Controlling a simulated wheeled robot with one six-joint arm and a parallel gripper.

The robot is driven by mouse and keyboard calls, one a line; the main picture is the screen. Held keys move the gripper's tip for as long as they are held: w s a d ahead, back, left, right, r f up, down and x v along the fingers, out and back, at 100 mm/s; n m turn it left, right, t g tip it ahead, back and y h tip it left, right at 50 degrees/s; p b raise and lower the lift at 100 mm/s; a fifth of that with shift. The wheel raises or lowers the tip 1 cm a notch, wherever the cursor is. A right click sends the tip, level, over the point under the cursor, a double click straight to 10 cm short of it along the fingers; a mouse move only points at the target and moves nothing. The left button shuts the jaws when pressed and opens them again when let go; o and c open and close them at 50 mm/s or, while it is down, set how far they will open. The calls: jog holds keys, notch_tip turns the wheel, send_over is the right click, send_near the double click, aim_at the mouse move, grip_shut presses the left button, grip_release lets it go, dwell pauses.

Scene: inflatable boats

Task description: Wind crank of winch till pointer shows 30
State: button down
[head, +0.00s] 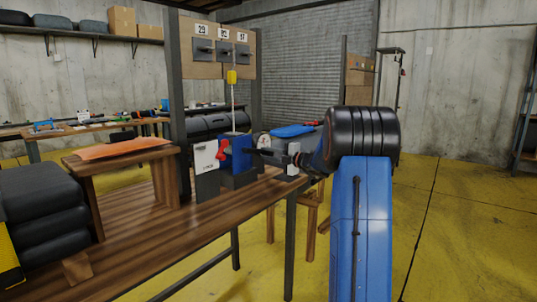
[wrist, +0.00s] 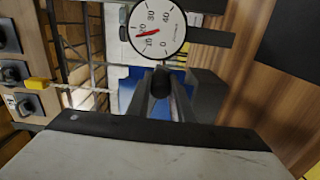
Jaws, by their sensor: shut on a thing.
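The blue winch (head: 238,158) stands on the wooden bench in the head view, with a red part at its left. Its blue body (wrist: 122,88) also shows in the wrist view. The round white dial (wrist: 158,27) is marked from 0 to 40. Its red pointer (wrist: 146,34) lies between 10 and 20. My gripper (wrist: 161,92) is shut on the dark crank knob (wrist: 161,78), with one finger on each side. The rest of the crank is mostly hidden. In the head view my gripper (head: 268,153) reaches the winch from the right.
A yellow block (head: 231,77) hangs on a line above the winch. A wooden board with numbered plates (head: 218,50) stands behind. An orange sheet (head: 122,149) lies on a raised wooden shelf at left, beside stacked black rolls (head: 42,215). Yellow floor (head: 460,230) is open at right.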

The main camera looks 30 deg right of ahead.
jog(key=shift+f, duration=0.1)
jog(key=c, duration=1.6)
grip_release()
jog(key=shift+o, duration=0.2)
jog(key=v, duration=1.7)
jog(key=shift+s, duration=0.25)
jog(key=shift+d, duration=0.1)
